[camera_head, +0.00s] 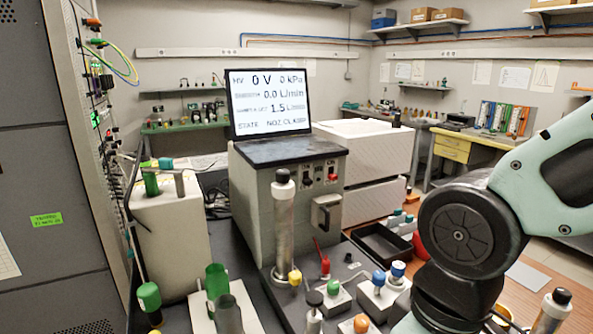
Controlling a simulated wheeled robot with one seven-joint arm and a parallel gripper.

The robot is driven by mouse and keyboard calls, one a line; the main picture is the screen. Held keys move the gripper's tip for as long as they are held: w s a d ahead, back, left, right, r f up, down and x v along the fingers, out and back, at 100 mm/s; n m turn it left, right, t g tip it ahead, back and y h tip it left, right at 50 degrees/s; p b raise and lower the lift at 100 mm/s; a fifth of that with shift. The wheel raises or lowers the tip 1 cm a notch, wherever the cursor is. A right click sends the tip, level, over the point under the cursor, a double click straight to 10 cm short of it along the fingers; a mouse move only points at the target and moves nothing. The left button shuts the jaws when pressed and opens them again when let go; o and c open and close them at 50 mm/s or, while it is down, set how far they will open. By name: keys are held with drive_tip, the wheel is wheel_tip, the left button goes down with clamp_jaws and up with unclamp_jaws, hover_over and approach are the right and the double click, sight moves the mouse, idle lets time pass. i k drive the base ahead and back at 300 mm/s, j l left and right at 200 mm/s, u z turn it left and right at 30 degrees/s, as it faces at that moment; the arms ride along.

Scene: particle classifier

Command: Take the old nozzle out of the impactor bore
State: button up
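A grey instrument cabinet (262,190) stands on the dark bench, with a screen (270,100) on top reading 0 V, 0 kPa, 0.0 L/min and a state line that looks like NOZ CLAMP. An upright metal cylinder (283,235) with a black top stands in front of the cabinet. A yellow knob (295,277) is at its lower right and a red lever (323,258) stands beside it. I cannot make out the impactor bore or the old nozzle for sure. My arm fills the right side; my gripper is out of view.
Small pale blocks with green (333,287), blue (379,279) and orange (361,323) knobs stand at the front. A black open tray (383,243) lies behind them. Green cylinders (217,284) stand at the front left, and a tall grey rack (45,130) blocks the far left.

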sight(398, 268)
drive_tip(key=i+l+u, duration=0.1)
drive_tip(key=u, duration=0.4)
drive_tip(key=l+u, duration=0.2)
drive_tip(key=u, duration=0.3)
drive_tip(key=l+u, duration=0.2)
drive_tip(key=u, duration=0.25)
